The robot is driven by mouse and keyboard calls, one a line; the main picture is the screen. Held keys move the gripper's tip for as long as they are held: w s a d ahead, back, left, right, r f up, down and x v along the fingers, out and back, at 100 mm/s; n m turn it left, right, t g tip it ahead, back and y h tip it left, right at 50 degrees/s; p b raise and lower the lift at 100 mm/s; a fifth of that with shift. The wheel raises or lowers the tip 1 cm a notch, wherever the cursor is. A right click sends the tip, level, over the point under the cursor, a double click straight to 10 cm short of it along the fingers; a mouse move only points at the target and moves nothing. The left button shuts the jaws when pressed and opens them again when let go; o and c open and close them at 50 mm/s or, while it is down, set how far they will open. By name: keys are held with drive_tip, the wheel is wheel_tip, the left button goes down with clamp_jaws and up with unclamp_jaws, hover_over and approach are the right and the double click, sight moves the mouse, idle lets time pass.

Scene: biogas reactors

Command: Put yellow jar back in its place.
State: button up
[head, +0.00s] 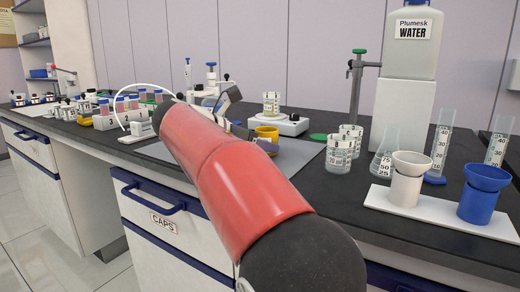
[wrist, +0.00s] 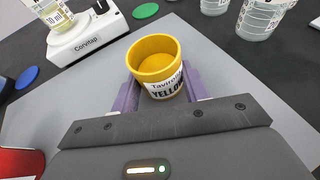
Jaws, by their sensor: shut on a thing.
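The yellow jar (wrist: 157,62) is open at the top and carries a label reading "Tavin... YELLOW". My gripper (wrist: 158,85) is shut on it, with a purple finger at each side of the jar. The jar is upright in the wrist view, above or on the grey mat (wrist: 215,75); I cannot tell whether it touches the mat. In the head view the yellow jar (head: 267,133) shows beyond my red arm, next to the white balance, and my gripper (head: 262,144) is partly hidden by the arm.
A white Corvitap device (wrist: 90,38) bearing a beaker (head: 271,103) stands close by. Beakers (head: 339,152) stand to the right, near a white stand (head: 440,212) with mortar-like cups. A rack of vials (head: 125,112) is at left. A drawer labelled CAPS (head: 164,221) is below.

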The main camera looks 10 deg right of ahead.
drive_tip(key=o, duration=1.2)
drive_tip(key=shift+f, duration=0.1)
drive_tip(key=p+v, duration=0.2)
drive_tip(key=v, duration=1)
drive_tip(key=shift+p, duration=0.35)
drive_tip(key=shift+s, duration=0.1)
drive_tip(key=shift+a, duration=0.15)
